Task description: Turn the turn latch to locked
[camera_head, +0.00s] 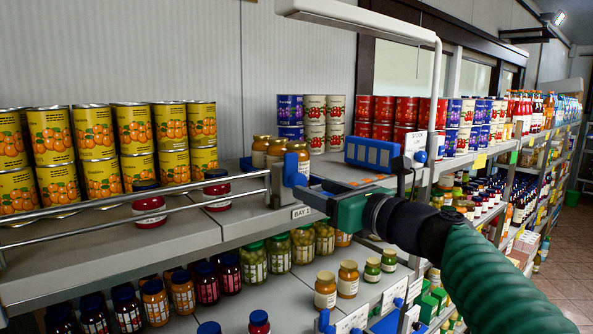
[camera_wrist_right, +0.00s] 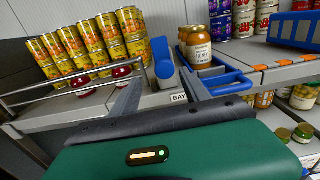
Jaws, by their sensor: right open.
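The turn latch (camera_head: 292,174) is a blue lever on a grey mount at the right end of a metal rail, on the shelf's front edge. In the right wrist view the blue lever (camera_wrist_right: 162,62) stands roughly upright, its lower end broader. My right gripper (camera_head: 303,188) is at the latch, reaching in from the right. In the wrist view its two grey fingers (camera_wrist_right: 163,78) are apart, one on each side of the lever; I cannot tell whether they touch it. Part of the latch's mount is hidden by the gripper. My left gripper is not in view.
Honey jars (camera_wrist_right: 199,48) stand close behind the latch. A blue box (camera_head: 372,152) sits to the right, under a white lamp arm (camera_head: 365,22). More jars fill the shelf below.

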